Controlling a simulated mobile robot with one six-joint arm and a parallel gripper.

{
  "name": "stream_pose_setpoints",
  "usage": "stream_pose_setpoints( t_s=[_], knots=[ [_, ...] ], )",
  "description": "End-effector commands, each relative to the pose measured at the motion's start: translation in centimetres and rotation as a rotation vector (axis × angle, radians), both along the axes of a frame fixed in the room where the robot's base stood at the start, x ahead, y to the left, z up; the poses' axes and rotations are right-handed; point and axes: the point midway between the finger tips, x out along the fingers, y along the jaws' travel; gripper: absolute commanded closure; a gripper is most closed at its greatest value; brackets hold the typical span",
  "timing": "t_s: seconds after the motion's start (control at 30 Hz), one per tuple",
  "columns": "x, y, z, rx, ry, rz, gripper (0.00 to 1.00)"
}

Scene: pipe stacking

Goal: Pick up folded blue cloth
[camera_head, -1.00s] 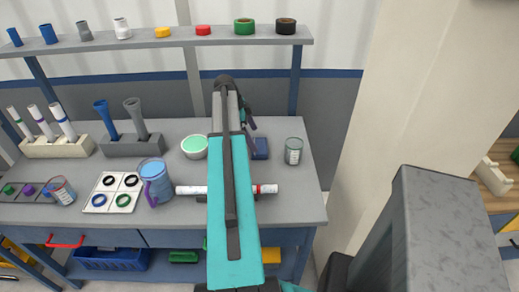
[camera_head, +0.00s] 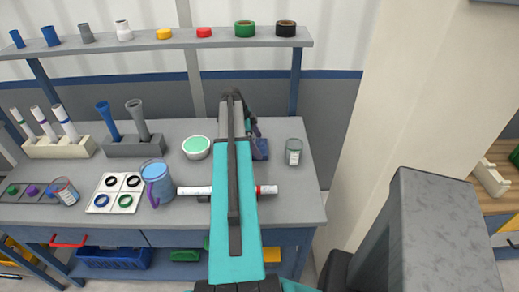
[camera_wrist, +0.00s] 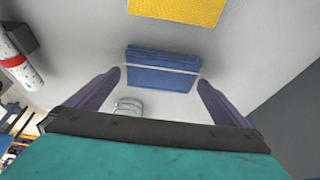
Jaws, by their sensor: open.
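The folded blue cloth (camera_head: 261,150) lies on the workbench, just right of my arm in the head view and partly hidden by it. In the wrist view the cloth (camera_wrist: 161,72) shows whole, with a pale stripe across it. My gripper (camera_wrist: 159,80) is open and empty. Its two purple fingers stand apart on either side of the cloth in that view, and no contact shows. In the head view my gripper (camera_head: 254,129) is small and partly hidden behind my arm, close to the cloth.
A can (camera_head: 293,152) stands right of the cloth. A red-and-white tube (camera_head: 266,189) lies in front, partly under my arm. A green-topped bowl (camera_head: 196,147) is to the left. A yellow textured item (camera_wrist: 175,8) lies beyond the cloth. A shelf (camera_head: 180,41) runs above.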

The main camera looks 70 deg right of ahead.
Motion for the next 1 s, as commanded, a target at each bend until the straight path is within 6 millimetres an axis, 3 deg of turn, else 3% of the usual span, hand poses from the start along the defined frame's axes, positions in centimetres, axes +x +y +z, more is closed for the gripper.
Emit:
stream_pose_setpoints(
  t_s=[0.23,0.77,0.93,1.0],
  knots=[
    [-0.5,-0.15,-1.07,0.001,0.0,-0.001,0.0],
    [-0.53,-0.16,-1.1,0.001,0.0,-0.001,0.0],
    [-0.53,-0.15,-1.1,0.001,0.0,-0.001,0.29],
    [-0.54,-0.17,-1.09,0.001,0.0,-0.001,0.32]
  ],
)
